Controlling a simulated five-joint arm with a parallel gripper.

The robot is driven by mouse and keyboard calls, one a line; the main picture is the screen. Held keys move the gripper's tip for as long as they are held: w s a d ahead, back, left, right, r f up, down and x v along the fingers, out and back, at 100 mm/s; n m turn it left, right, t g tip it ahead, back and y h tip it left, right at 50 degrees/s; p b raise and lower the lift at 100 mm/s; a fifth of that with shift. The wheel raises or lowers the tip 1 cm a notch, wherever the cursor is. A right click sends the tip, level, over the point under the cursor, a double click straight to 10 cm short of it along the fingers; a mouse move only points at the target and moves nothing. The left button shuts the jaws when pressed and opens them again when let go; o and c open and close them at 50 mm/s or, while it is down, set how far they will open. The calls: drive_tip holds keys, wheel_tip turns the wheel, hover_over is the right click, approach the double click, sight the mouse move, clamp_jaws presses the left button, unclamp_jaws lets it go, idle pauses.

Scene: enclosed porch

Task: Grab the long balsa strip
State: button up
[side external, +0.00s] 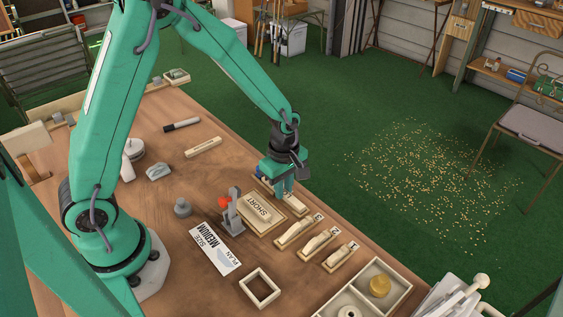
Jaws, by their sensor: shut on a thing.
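My gripper (284,192) is low over the table at its far right edge, just behind the block marked SHORT (262,211). It is shut on a pale wooden piece whose shape and length are mostly hidden by the jaws. A pale wooden holder (297,207) shows right under and beside the jaws. I cannot tell whether the held piece touches it. Several similar holders with pale strips stand in a row to the front right, including one (295,231) and another (342,257). A further pale strip (203,147) lies farther back.
A grey clamp with a red knob (230,212) stands close left of the SHORT block. A card reading PLAN SIZE MEDIUM (215,249), a square frame (260,271) and a divided tray (400,289) lie in front. A marker (182,125) lies behind. Bare wood is left of centre.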

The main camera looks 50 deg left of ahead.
drive_tip(key=shift+r, duration=0.4)
drive_tip(key=r, duration=0.3)
drive_tip(key=shift+s+d, duration=0.2)
drive_tip(key=shift+d, duration=0.1)
drive_tip(key=s+d+r, duration=0.6)
drive_tip(key=s+d, duration=0.1)
drive_tip(key=d, duration=0.1)
drive_tip(key=shift+d+r, duration=0.25)
